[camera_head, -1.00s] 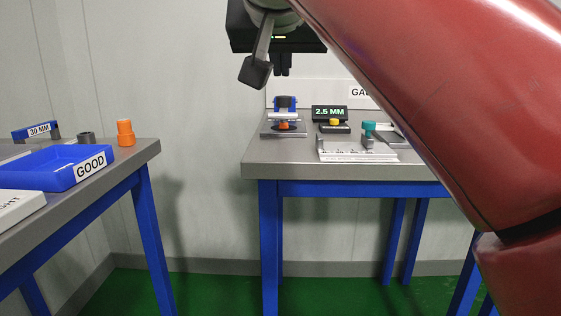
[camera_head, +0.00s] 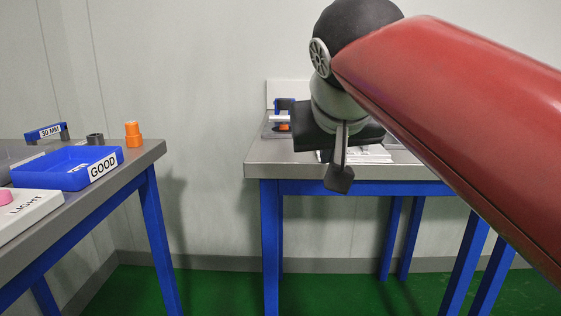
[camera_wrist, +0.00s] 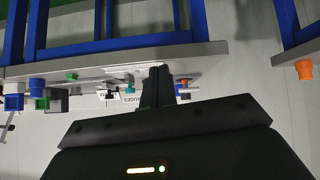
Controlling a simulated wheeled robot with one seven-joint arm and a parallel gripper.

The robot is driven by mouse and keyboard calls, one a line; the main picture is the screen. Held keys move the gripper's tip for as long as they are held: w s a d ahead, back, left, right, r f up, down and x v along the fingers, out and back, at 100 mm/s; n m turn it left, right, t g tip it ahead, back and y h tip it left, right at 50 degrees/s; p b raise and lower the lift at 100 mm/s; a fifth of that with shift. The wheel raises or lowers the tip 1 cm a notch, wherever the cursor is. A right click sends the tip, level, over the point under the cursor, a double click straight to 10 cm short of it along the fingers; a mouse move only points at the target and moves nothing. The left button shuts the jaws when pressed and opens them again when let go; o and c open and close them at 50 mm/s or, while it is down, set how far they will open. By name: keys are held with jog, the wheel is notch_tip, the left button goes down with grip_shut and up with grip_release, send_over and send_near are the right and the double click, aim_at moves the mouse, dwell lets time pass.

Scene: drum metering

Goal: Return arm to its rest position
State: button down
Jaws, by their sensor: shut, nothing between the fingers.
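My gripper shows in the wrist view (camera_wrist: 160,88), its dark fingers together with nothing between them. In the head view my red arm crosses from the right, and its dark wrist hangs in front of the right-hand table (camera_head: 252,158).
At left, a second table (camera_head: 150,152) holds a blue GOOD tray (camera_head: 72,182), an orange stepped piece (camera_head: 133,134), a dark ring (camera_head: 95,139), a 30 MM gauge (camera_head: 45,132) and a white LIGHT tray (camera_head: 40,212). A blue gauge stand (camera_head: 284,104) stands on the right-hand table. Floor between is clear.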

jog(key=s+d+f+g+p, duration=0.1)
jog(key=s+f, duration=0.3)
jog(key=f, duration=0.4)
jog(key=s+d+f+g+p, duration=0.1)
jog(key=s+d+f, duration=0.3)
jog(key=f, duration=0.5)
jog(key=s+d+f+m+g, duration=0.1)
jog(key=s+d+f, duration=0.2)
jog(key=s+f, duration=0.3)
notch_tip(320, 180, down, 3)
jog(key=shift+f+g+p, duration=0.1)
jog(key=shift+g+p, duration=0.2)
jog(key=shift+p, duration=0.1)
